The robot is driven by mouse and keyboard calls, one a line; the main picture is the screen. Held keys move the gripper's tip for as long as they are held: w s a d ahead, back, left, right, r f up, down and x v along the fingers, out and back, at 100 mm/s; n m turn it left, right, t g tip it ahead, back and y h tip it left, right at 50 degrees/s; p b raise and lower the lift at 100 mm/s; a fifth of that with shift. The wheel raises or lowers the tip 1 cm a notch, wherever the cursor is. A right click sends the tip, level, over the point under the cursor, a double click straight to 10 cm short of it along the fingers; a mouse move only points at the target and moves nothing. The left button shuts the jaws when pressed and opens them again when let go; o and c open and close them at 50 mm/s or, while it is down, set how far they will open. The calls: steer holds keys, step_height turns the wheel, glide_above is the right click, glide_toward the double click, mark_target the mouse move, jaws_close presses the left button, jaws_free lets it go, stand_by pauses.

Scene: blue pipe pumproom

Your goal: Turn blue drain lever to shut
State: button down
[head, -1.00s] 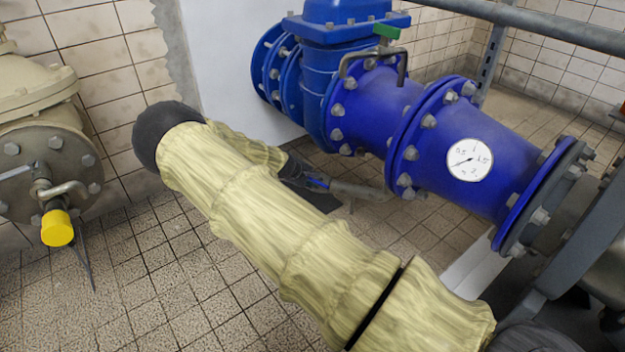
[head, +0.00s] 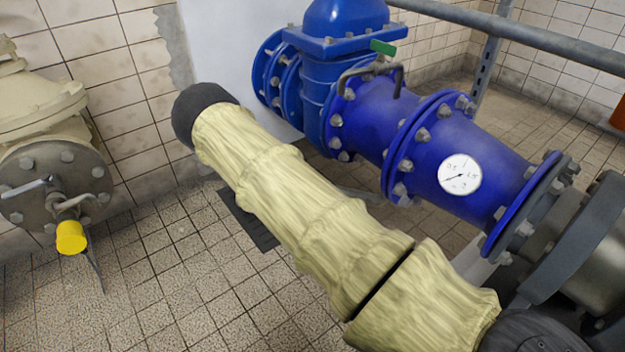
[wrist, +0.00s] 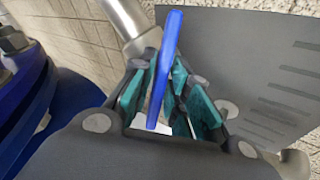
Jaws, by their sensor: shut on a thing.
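The blue drain lever (wrist: 168,60) shows in the wrist view as a narrow blue bar, standing nearly upright in the picture and leaning slightly right at its top. My gripper (wrist: 163,92) is shut on it, with teal pads on both sides of the bar. In the head view my sleeved arm hides the lever and the gripper. A grey metal drain pipe (wrist: 124,18) comes down to the fingers in the wrist view. The valve body behind the fingers is mostly hidden.
The large blue pipe (head: 440,140), with a white dial gauge (head: 460,174), stands right of my arm. A beige flanged valve (head: 55,165) with a yellow cap (head: 71,237) stands at left. Tiled floor (head: 150,300) lies open between. A dark floor grate (head: 250,220) shows beside my arm.

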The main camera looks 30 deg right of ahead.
steer(key=m+p, duration=0.1)
steer(key=m, duration=0.1)
steer(key=m+y+p, duration=0.1)
steer(key=m+p, duration=0.1)
steer(key=shift+w+d+r, duration=0.1)
steer(key=shift+r, duration=0.25)
steer(key=shift+d+f+m+t+p, duration=0.1)
steer(key=shift+m+t+p, duration=0.6)
steer(key=shift+m+p, duration=0.85)
steer(key=shift+m, duration=0.35)
steer(key=c, duration=1.5)
jaws_free()
steer(key=shift+f+y, duration=0.1)
steer(key=shift+y, duration=0.2)
steer(key=v, duration=1.2)
